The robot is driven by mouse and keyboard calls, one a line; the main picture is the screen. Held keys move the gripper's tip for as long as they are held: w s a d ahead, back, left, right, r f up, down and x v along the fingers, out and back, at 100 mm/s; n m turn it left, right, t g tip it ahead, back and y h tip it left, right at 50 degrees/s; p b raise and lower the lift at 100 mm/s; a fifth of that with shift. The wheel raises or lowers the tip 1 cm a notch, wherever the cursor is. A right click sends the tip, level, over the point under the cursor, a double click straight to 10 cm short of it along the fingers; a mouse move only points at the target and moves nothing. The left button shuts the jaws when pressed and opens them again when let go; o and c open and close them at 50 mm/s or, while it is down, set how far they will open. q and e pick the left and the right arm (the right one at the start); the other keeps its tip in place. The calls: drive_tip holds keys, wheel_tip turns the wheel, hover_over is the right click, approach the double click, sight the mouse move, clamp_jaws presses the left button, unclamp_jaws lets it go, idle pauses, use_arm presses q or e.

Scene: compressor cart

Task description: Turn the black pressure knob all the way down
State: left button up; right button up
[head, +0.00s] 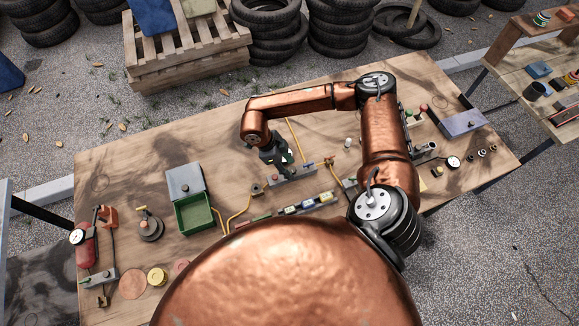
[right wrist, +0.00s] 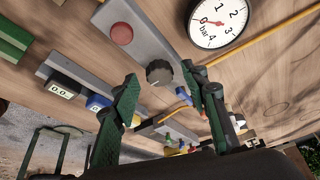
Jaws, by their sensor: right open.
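The black pressure knob (right wrist: 159,73) sits on a grey block (right wrist: 143,38) beside a red button (right wrist: 121,34). In the right wrist view, my right gripper (right wrist: 160,76) is open, with one fingertip on each side of the knob as seen from here. I cannot tell whether the fingers touch it. In the head view, my right gripper (head: 277,155) hangs over the grey block (head: 294,175) and hides the knob. A white gauge (right wrist: 219,22) marked in bar stands beside the knob; its red needle is too small to read surely. My left gripper is out of view.
A green open box (head: 194,212) stands left of the block, and a strip with coloured parts (head: 306,204) lies in front. A red cylinder fixture (head: 87,250) is at the table's left end. The wooden table (head: 150,165) is clear at back left.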

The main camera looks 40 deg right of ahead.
drive_tip(key=v, duration=1.1)
drive_tip(key=shift+r, duration=0.2)
